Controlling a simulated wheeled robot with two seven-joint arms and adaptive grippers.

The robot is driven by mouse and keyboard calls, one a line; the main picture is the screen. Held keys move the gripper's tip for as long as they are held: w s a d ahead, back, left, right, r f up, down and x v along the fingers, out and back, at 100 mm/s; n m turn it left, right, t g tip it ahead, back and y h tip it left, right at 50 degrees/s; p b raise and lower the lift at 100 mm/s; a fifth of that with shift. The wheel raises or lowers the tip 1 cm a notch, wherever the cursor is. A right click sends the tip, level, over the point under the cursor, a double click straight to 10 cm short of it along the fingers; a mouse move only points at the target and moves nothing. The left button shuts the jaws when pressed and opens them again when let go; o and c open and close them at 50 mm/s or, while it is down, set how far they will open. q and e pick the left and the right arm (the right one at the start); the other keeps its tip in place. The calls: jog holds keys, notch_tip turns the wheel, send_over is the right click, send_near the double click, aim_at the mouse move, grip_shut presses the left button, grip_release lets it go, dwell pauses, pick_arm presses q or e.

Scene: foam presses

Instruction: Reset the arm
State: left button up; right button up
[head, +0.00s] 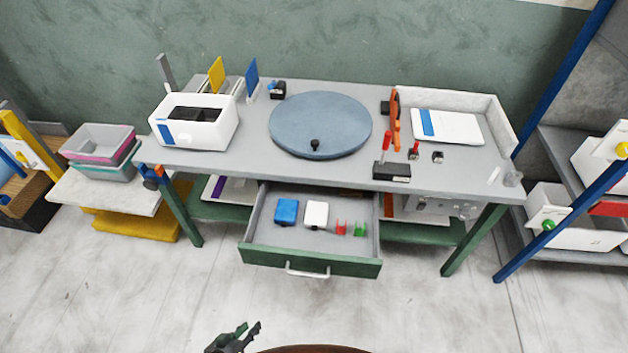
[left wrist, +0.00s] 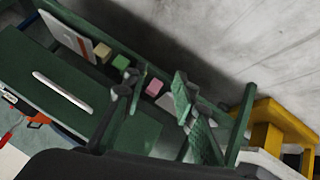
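My left gripper (head: 240,338) shows at the bottom of the head view, left of centre, over the floor and in front of the workbench (head: 250,168). In the left wrist view its two fingers (left wrist: 155,108) stand apart with nothing held between them. The fingers touch nothing that I can see. My right gripper is in neither view.
The bench's drawer (head: 312,262) is pulled out, holding a blue piece (head: 287,211), a white piece (head: 316,214) and small red and green parts. A round blue-grey disc (head: 320,120) and white box (head: 195,125) are on top. The floor (head: 140,300) in front is clear.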

pick_arm(q)
jog(key=s+a+r+m+g+y, duration=0.1)
jog(key=s+a+r+g+y, duration=0.15)
jog(key=s+a, duration=0.4)
jog(key=s+a+r+g+y, duration=0.1)
jog(key=s+a+g+y, duration=0.15)
jog(key=s+a, duration=0.4)
jog(key=s+f+g+h+p, duration=0.1)
jog(key=s+f, duration=0.1)
jog(key=f, duration=1.3)
jog(key=s+f+g, duration=0.1)
jog(key=s+f, duration=0.1)
jog(key=f, duration=1.3)
jog(key=s+f+m, duration=0.1)
jog(key=s+f, duration=1.3)
jog(key=s, duration=0.4)
jog(key=shift+s+a+g+h+p, duration=0.15)
jog(key=shift+g+h+p, duration=0.15)
jog(key=shift+g+p, duration=0.1)
